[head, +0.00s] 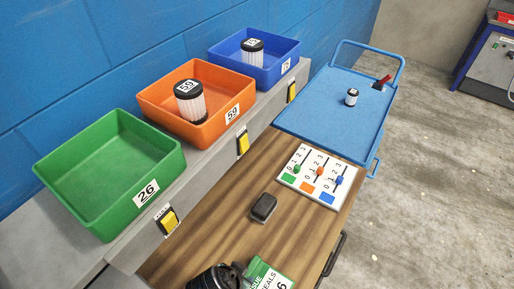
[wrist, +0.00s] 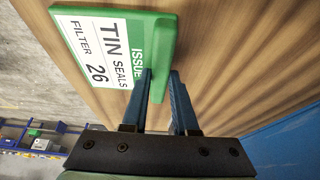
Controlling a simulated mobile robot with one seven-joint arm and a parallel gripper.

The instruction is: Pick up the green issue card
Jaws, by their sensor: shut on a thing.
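I cannot tell whether the card still touches the wooden bench (head: 205,243).
A green bin (head: 90,170) labelled 26 is empty. An orange bin (head: 225,80) and a blue bin (head: 230,48) each hold a filter. A white slider board (head: 322,160), a small black object (head: 263,207) and a blue trolley (head: 320,105) lie beyond the card.

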